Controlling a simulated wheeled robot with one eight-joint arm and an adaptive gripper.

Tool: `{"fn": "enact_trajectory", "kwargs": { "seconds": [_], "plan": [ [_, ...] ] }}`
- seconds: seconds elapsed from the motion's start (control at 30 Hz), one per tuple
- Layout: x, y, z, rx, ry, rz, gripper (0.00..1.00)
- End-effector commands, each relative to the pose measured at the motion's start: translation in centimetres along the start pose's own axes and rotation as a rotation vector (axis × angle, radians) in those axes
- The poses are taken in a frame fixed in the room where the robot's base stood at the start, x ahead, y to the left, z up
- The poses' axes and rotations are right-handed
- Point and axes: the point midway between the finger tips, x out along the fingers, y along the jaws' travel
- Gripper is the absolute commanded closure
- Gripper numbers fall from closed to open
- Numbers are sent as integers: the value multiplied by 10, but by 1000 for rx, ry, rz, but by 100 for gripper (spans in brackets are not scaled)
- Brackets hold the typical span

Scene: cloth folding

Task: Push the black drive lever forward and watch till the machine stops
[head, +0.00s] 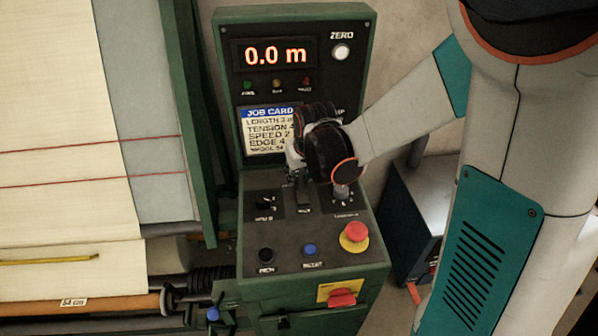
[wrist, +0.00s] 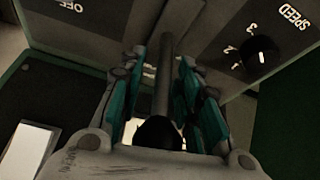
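The black drive lever (wrist: 163,85) stands between my gripper's fingers in the wrist view, its dark round knob (wrist: 158,133) nearest the camera. My gripper (wrist: 162,58) is open around the lever, with a gap on each side of the shaft. In the head view my gripper (head: 297,172) is over the middle of the green console's sloped panel and hides most of the lever. The display (head: 275,54) on the console reads 0.0 m. The job card (head: 270,130) below it is partly covered by my gripper.
A red mushroom button (head: 354,236) and a blue button (head: 309,250) sit on the panel. A speed knob (wrist: 260,52) is close to the right finger.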

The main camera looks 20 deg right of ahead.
Motion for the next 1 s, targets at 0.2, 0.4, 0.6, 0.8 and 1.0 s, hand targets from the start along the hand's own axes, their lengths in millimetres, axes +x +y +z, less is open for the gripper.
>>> {"fn": "enact_trajectory", "kwargs": {
  "seconds": [0.2, 0.4, 0.6, 0.8, 1.0],
  "plan": [
    [0, 0, 0, 0, 0, 0, 100],
    [1, 0, -1, 1, -11, -2, 100],
    [9, 3, -11, 12, -148, -27, 100],
    [17, 5, -17, 23, -293, -53, 100],
    [19, 5, -19, 27, -345, -64, 100]
  ]
}}
